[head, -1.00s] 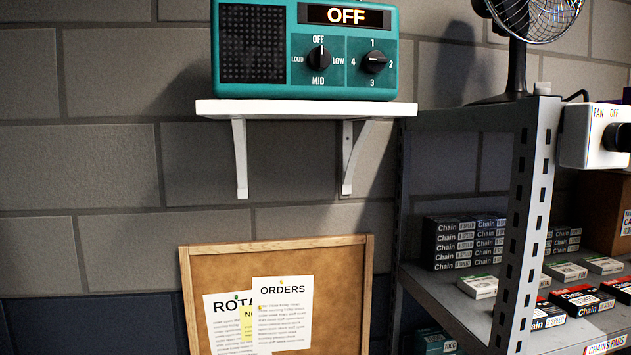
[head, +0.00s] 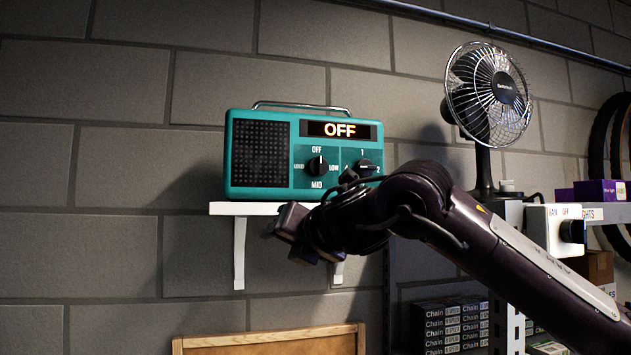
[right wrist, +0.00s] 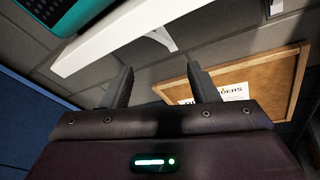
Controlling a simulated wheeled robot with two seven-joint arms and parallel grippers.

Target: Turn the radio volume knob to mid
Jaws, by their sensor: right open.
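A teal radio (head: 258,155) stands on a white wall shelf (head: 250,209) in the head view, and its display reads OFF. Its left knob (head: 317,166), marked OFF, LOW, MID and LOUD, has its pointer up toward OFF. A second, numbered knob (head: 366,168) sits to its right, with its pointer toward 2. My right arm comes in from the right, and its wrist is in front of the shelf, just below the knobs. In the right wrist view my right gripper (right wrist: 162,88) is open and empty, with the shelf and a corner of the radio (right wrist: 80,12) beyond it. My left gripper is not in view.
A desk fan (head: 490,95) stands right of the radio, and a white fan switch box (head: 554,230) is below it. Boxes of chains (head: 450,325) sit on the rack at lower right. A cork board (head: 270,343) hangs below the shelf. The wall left of the radio is clear.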

